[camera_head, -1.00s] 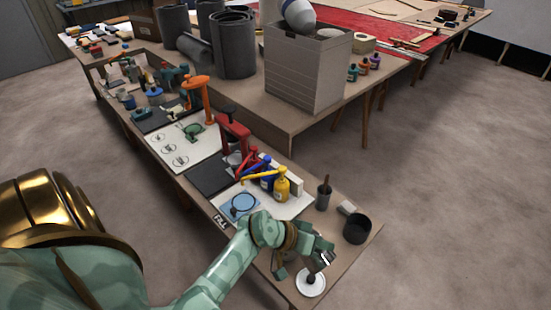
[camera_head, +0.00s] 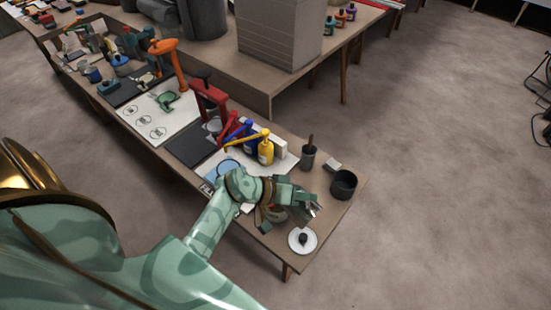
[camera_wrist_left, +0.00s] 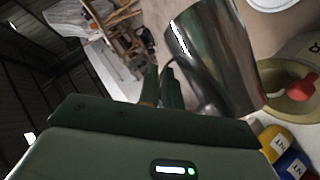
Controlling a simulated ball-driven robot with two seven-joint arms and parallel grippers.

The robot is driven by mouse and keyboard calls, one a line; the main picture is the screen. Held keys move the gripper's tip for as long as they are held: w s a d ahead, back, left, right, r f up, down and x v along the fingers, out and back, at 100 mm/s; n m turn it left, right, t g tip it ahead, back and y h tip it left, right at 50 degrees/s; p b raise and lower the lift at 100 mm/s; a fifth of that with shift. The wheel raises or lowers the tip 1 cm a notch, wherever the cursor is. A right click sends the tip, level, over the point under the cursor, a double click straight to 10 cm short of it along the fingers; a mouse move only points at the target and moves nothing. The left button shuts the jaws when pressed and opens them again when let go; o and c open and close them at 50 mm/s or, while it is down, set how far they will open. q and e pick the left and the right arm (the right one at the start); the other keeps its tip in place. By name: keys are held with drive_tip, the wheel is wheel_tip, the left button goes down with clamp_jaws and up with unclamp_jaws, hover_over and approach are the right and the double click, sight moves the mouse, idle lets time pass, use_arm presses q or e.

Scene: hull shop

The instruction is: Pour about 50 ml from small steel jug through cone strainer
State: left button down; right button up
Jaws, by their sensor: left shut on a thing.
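My left gripper (camera_head: 292,197) is shut on the small steel jug (camera_head: 306,212), near the front end of the bench. In the left wrist view the shiny steel jug (camera_wrist_left: 212,55) fills the upper middle, with its handle side at the fingers (camera_wrist_left: 162,88). I cannot tell its tilt or see its contents. An olive, round, open-topped thing with a red part inside (camera_wrist_left: 290,84) shows beside the jug; I cannot tell whether it is the cone strainer. In the head view my gripper hides part of that area. My right gripper is not in view.
A white disc (camera_head: 296,246) with a dark knob lies at the bench's front end. A black pot (camera_head: 344,186), a dark cup with a handle sticking out (camera_head: 308,158) and yellow (camera_head: 266,152) and blue pump bottles stand close by. Open floor lies right of the bench.

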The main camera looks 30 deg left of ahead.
use_arm(q)
drive_tip(key=shift+a+r, duration=0.1)
drive_tip(key=shift+a, duration=0.15)
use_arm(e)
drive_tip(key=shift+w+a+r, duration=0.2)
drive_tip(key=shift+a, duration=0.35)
use_arm(q)
drive_tip(key=shift+a+r+p, duration=0.15)
drive_tip(key=shift+p, duration=0.25)
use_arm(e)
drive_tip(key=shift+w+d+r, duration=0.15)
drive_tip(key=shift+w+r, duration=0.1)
use_arm(q)
drive_tip(key=shift+w+a+r+n+h+p, duration=0.1)
drive_tip(key=shift+a+r+n+h+p, duration=0.15)
drive_tip(key=shift+n+h+p, duration=0.25)
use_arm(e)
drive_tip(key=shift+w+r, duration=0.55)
use_arm(q)
drive_tip(key=shift+a+r+p, duration=0.1)
drive_tip(key=shift+r+p, duration=0.1)
drive_tip(key=shift+p, duration=0.25)
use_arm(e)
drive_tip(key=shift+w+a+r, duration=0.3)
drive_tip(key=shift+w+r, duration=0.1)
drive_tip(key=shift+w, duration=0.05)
